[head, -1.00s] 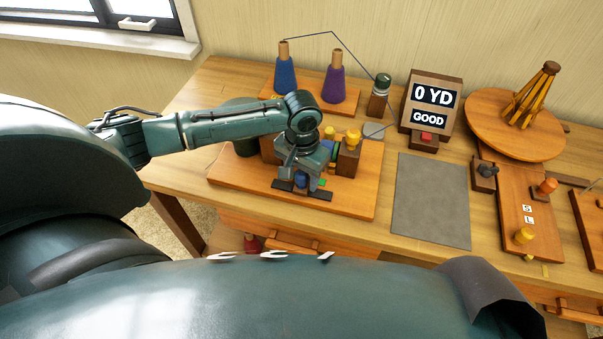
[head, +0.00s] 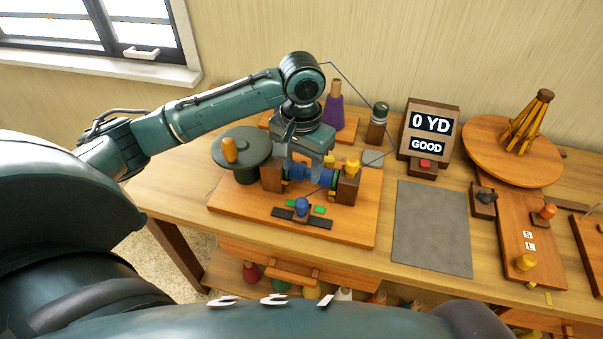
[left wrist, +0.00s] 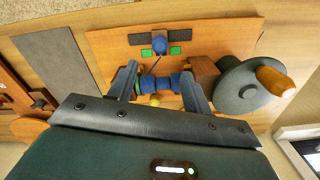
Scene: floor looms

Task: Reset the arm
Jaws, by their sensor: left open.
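My left arm reaches in from the left in the head view. My left gripper (head: 307,160) is open, pointing down above the wooden winding unit (head: 235,204) on the bench. In the left wrist view its two fingers (left wrist: 160,70) stand apart, with a blue spool (left wrist: 161,83) seen between and beyond them; I see no grip on it. The spool also shows below the gripper in the head view (head: 317,174). A blue knob (head: 302,206) stands in front, between black bars and green pads. A grey-green crank wheel (head: 253,150) with an orange handle is at left.
A purple cone (head: 334,112) stands behind the arm. A display (head: 429,130) reads "0 YD" and "GOOD". A grey mat (head: 431,228) lies bare to the right, beside a round wooden turntable (head: 480,145). A thread runs above the unit.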

